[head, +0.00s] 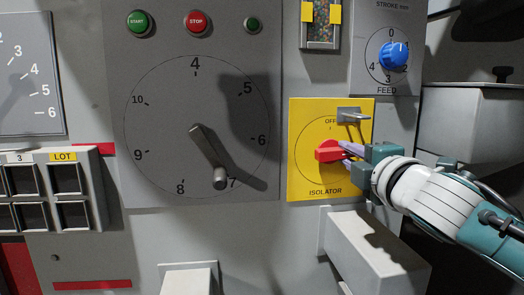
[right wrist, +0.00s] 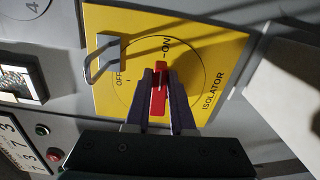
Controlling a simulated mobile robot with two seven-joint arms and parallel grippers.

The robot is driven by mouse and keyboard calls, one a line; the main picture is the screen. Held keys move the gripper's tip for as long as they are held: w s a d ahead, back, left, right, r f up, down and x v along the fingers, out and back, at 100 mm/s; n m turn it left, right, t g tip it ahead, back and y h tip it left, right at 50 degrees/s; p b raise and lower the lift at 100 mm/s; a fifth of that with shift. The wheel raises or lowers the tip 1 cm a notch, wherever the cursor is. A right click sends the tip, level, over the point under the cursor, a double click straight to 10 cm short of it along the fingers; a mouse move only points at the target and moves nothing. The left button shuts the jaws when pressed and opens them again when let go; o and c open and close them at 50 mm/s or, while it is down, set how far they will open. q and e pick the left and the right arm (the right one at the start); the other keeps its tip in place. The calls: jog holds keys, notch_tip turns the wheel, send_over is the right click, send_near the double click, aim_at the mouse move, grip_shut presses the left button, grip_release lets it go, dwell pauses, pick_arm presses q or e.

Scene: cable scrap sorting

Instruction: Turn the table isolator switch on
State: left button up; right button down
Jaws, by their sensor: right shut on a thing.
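The isolator switch is a yellow plate (head: 306,185) on the grey panel, with a red handle (head: 328,151) at its centre. In the head view the handle lies roughly level and OFF is printed above it. My right gripper (head: 346,150) reaches in from the right and covers the plate's right side. In the right wrist view the red handle (right wrist: 159,92) sits between the two purple fingers (right wrist: 160,100), which are shut on it. There its long axis runs up towards the ON mark (right wrist: 168,47), away from OFF. My left gripper is out of view.
A grey bracket with a metal loop (head: 350,114) sticks out above the handle, close to my gripper. A big dial with a crank (head: 208,157) is to the left. A blue feed knob (head: 393,55) is above right. A grey box (head: 378,245) juts out below the plate.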

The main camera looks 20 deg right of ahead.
jog(key=shift+f+m, duration=0.15)
jog(key=shift+m, duration=0.45)
jog(key=c, duration=0.8)
grip_release()
jog(key=shift+o, duration=0.2)
jog(key=shift+s+a, duration=0.15)
jog(key=shift+s, duration=0.35)
jog(key=p+v, duration=0.1)
jog(key=v, duration=0.8)
